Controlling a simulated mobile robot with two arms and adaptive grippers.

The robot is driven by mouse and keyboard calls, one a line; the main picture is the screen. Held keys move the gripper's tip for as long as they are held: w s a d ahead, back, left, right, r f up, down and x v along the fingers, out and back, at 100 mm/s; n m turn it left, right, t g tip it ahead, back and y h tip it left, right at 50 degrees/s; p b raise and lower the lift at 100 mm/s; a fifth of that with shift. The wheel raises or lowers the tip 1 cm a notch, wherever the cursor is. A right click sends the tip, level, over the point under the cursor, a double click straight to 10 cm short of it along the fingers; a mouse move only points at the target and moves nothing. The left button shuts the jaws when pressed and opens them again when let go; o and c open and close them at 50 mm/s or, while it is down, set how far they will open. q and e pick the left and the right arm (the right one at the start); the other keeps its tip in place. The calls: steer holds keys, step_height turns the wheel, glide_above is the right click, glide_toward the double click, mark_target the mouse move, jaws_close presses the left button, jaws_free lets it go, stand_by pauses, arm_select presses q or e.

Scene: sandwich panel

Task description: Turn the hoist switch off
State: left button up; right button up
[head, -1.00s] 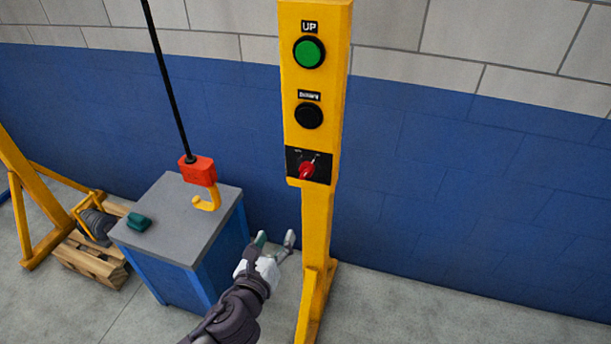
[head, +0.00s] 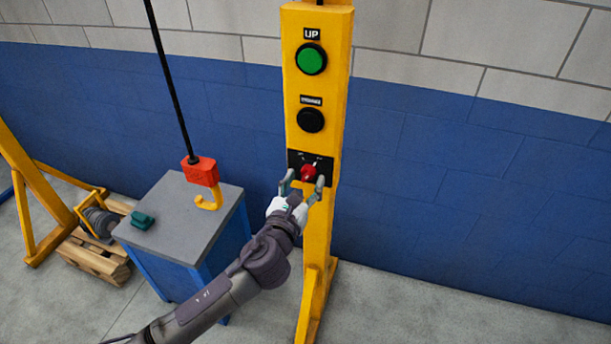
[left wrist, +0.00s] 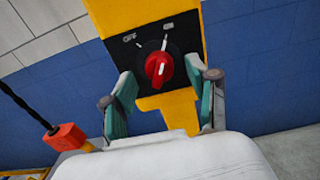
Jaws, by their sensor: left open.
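The hoist switch is a red rotary knob (head: 309,172) on a black plate low on the yellow control post (head: 318,230). In the left wrist view the knob (left wrist: 159,67) has a white pointer line that stands near upright, tilted slightly right. Small marks sit at the plate's upper left and top; the left one seems to read OFF. My left gripper (head: 305,184) is open just in front of the knob. In the left wrist view its fingers (left wrist: 162,103) stand to the left and right of the knob, apart from it. My right gripper is out of view.
A green UP button (head: 311,59) and a black button (head: 311,120) are above the switch. A red hoist hook block (head: 201,171) hangs over a blue cabinet with a grey top (head: 180,232), left of the post. A green block (head: 143,220) lies on it.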

arm_select(q)
steer(key=shift+w+d, duration=0.2)
steer(key=shift+w, duration=0.35)
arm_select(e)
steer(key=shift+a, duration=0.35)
arm_select(q)
jaws_close()
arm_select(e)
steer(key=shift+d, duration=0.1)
